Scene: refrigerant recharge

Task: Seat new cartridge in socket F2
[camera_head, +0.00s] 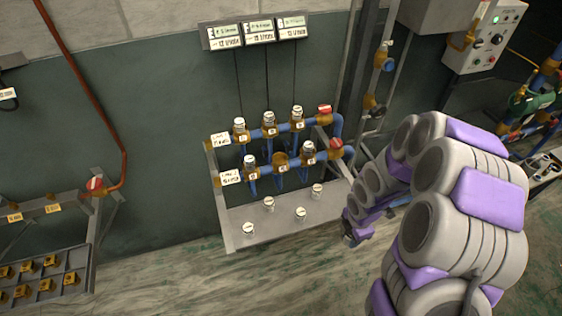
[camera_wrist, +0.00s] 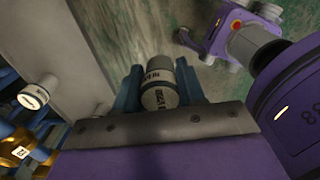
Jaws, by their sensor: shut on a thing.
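My gripper (camera_wrist: 160,98) is shut on a cartridge (camera_wrist: 160,88), a grey-and-white cylinder with dark print on its band, held between the two blue fingers. In the head view my gripper (camera_head: 352,237) is low, just right of the rack's shelf, and the held cartridge is hard to make out. The rack has two rows of brass sockets on blue pipes. The lower row's middle socket (camera_head: 280,161) shows no cartridge; its label is too small to read. White-topped cartridges fill the other sockets, such as the lower right one (camera_head: 308,150).
Several loose cartridges stand on the rack's grey shelf (camera_head: 235,218), one at its right end (camera_head: 317,190). Red-handled valves (camera_head: 336,144) and a blue pipe bend are at the rack's right. A tray of brass parts (camera_head: 40,287) is at left. Floor in front is clear.

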